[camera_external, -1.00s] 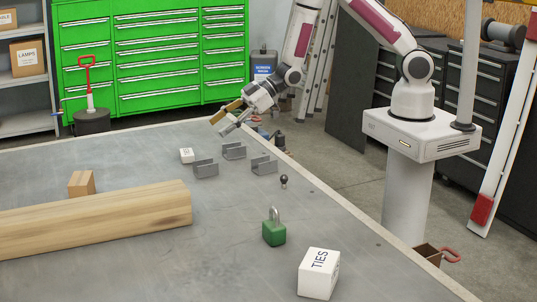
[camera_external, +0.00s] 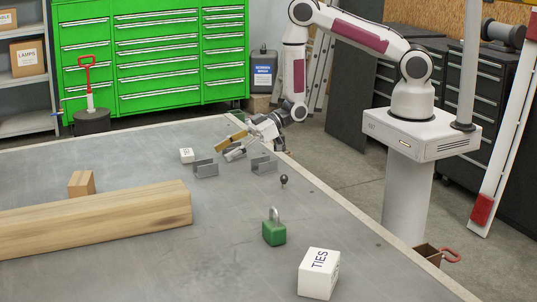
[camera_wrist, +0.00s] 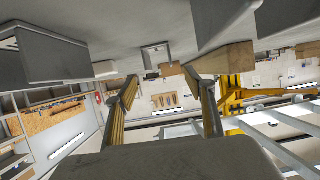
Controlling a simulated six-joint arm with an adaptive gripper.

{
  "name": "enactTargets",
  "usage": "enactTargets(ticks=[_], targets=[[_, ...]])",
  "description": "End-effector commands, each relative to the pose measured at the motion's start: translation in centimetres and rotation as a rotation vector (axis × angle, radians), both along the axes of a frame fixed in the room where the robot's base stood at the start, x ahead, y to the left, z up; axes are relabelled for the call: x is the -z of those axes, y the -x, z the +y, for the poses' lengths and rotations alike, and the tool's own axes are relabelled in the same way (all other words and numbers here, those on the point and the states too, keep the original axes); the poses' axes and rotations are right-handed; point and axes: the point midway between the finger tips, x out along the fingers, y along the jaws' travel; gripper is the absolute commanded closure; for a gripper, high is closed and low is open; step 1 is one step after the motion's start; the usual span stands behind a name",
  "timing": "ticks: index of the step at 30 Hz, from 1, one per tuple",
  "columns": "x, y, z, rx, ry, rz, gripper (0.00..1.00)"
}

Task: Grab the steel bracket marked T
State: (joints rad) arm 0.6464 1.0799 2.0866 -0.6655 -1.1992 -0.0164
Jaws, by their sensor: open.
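Three grey steel U-shaped brackets are on the table in the external view: a left one (camera_external: 206,169), a right one (camera_external: 264,165), and a rear one (camera_external: 233,157) partly hidden by my gripper. No letter T can be read on any of them. My gripper (camera_external: 232,146) is open, tilted low over the rear bracket, with its fingers pointing left. In the wrist view my open fingers (camera_wrist: 164,88) have nothing between them that I can see held. Grey bracket shapes show at the left (camera_wrist: 65,55) and upper right (camera_wrist: 215,20) there, and a smaller grey shape (camera_wrist: 155,55) lies beyond the fingers.
A small white box (camera_external: 187,155) stands left of the brackets. A black-knobbed item (camera_external: 284,181), a green padlock (camera_external: 274,232) and a white TIES box (camera_external: 319,273) stand nearer the camera. A long timber beam (camera_external: 100,218) and wood block (camera_external: 82,183) lie left. The table middle is clear.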

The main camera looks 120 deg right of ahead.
Motion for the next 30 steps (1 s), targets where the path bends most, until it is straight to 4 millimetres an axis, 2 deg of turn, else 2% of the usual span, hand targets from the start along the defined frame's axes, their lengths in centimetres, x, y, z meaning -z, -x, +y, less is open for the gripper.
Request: enactTargets(ticks=[7,18,30], targets=[[0.1,-0.3,0.0,0.000,0.001,0.001,0.46],[1.0,-2.4,0.1,0.000,0.000,0.001,0.46],[1.1,-2.5,0.1,0.000,0.000,0.002,0.46]])
